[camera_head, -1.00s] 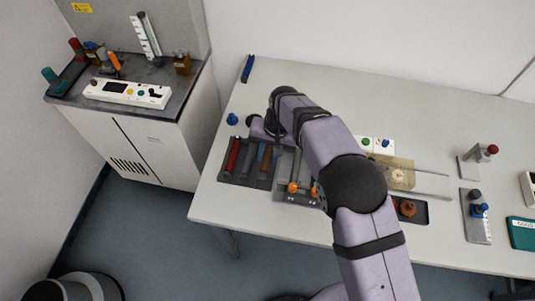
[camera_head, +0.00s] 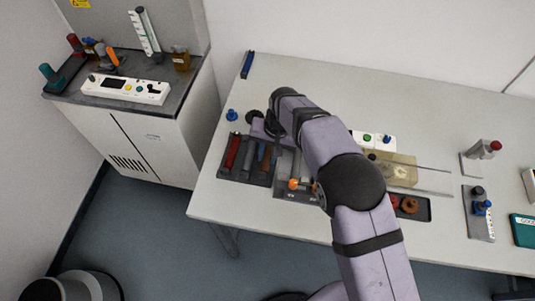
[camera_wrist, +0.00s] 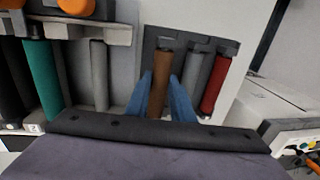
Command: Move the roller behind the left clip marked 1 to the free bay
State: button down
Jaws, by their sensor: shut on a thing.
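My gripper (camera_wrist: 167,95) is shut on a brown roller (camera_wrist: 159,88), its blue fingers on either side of it. The brown roller is at the left bay of a dark rack (camera_wrist: 148,46) in the wrist view; I cannot tell whether it rests fully in it. A grey roller (camera_wrist: 192,75) and a red roller (camera_wrist: 214,85) lie beside it. Left of the rack stands the clip unit (camera_wrist: 122,35) with orange clip knobs (camera_wrist: 77,6), a green roller (camera_wrist: 42,80) and a thin grey bar (camera_wrist: 99,75). In the head view the rack (camera_head: 226,174) and an orange knob (camera_head: 293,184) show; my arm hides part of the unit.
A blue knob (camera_head: 232,115) stands behind the rack. A tray with brown and red rings (camera_head: 410,205) and a clear block (camera_head: 400,170) lie right of my arm. A bench with a white control panel (camera_head: 125,88) is at the left.

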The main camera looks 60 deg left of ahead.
jog(key=shift+f, duration=0.1)
jog(key=shift+f+b, duration=0.55)
jog(key=shift+f, duration=0.15)
jog(key=c, duration=1.5)
grip_release()
jog(key=shift+o, duration=0.2)
jog(key=shift+r, duration=0.1)
jog(key=shift+r+p, duration=2.9)
jog(key=shift+r, duration=1.5)
